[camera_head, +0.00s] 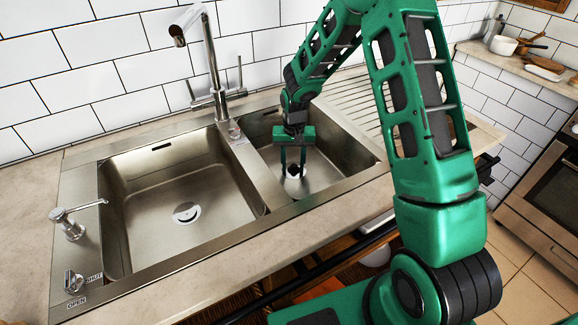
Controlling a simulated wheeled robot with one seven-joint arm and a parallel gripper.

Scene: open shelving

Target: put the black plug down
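My gripper (293,174) points straight down into the smaller right sink basin (335,160). Its two dark fingers are apart, with their tips low in the basin over the pale drain (294,169). A small dark patch shows between the fingertips at the drain. I cannot tell whether it is the black plug or the drain's own opening, nor whether the fingers touch it. No black plug shows clearly anywhere else. The larger left basin (150,215) is empty, with a bright round drain (186,212) in its floor.
A tall metal tap (210,65) stands behind the basins. A soap dispenser (70,222) and a drain knob (73,282) are at the left. The ridged drainboard (350,97) lies behind my arm.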

